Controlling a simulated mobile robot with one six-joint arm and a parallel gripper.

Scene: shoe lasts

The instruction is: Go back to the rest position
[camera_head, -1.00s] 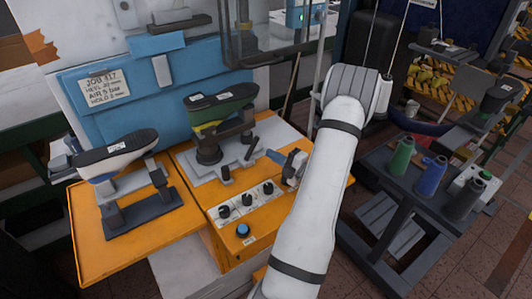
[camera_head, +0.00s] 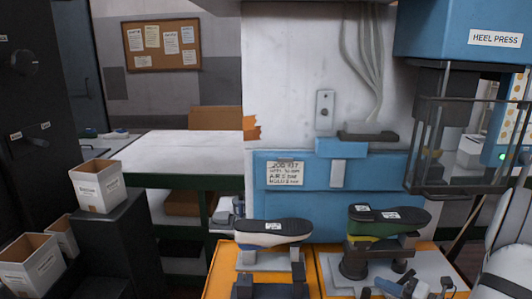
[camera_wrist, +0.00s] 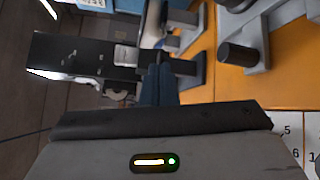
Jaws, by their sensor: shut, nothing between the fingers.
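My gripper (camera_wrist: 158,86) shows in the wrist view as a dark, narrow pair of fingers closed together, with nothing between them. Its body fills the bottom of that view. It hangs above the orange worktop (camera_wrist: 290,85), near grey fixtures. The gripper is out of sight in the head view, where only part of my white arm shows at the right edge. A white shoe with a black sole (camera_head: 272,228) sits sole-up on the left stand. A green shoe with a black sole (camera_head: 388,218) sits sole-up on the right stand, apart from my arm.
A blue panel with a job card (camera_head: 285,173) is behind the shoes. Open boxes (camera_head: 98,190) stand at left. A pale bench (camera_head: 185,155) lies behind, largely clear.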

